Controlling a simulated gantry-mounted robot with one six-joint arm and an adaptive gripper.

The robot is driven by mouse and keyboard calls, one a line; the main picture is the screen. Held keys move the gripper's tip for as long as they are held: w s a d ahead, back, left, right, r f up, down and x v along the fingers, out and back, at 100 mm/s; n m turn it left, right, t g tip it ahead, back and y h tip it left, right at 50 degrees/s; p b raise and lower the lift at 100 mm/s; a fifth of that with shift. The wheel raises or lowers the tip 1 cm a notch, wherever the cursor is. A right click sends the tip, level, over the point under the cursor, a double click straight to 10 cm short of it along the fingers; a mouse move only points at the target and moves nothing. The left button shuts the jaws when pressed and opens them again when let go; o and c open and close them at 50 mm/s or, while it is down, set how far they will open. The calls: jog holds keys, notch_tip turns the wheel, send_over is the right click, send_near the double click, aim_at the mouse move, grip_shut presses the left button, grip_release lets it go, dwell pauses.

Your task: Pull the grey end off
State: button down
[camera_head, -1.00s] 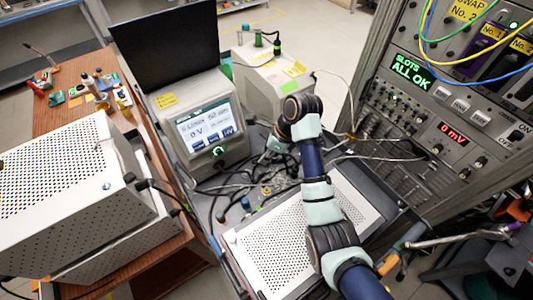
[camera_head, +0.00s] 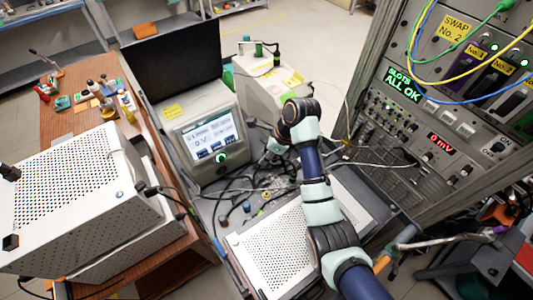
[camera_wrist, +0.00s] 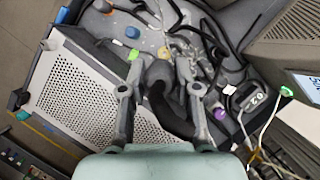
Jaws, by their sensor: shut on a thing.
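My gripper (camera_wrist: 160,62) points down over the cluttered cart top in the wrist view. Its two fingers stand on either side of a dark grey rounded end (camera_wrist: 160,76) with a thick dark cable (camera_wrist: 177,122) running from it. The fingers are shut on this grey end, though the contact at the tips is hard to make out. In the head view my gripper (camera_head: 274,147) is small, low among the dark cables beside the grey instrument with a lit screen (camera_head: 207,137). The grey end cannot be told apart there.
A white perforated case (camera_wrist: 82,88) lies left of the gripper in the wrist view. A purple knob (camera_wrist: 220,114), a green-lit plug (camera_wrist: 287,91) and a small numbered box (camera_wrist: 250,99) are at the right. Loose cables crowd the cart. A rack (camera_head: 440,120) stands right in the head view.

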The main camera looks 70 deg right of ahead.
jog(key=shift+r, duration=0.3)
notch_tip(320, 180, up, 3)
jog(key=p, duration=0.5)
jog(key=shift+p, duration=0.35)
jog(key=shift+f, duration=0.1)
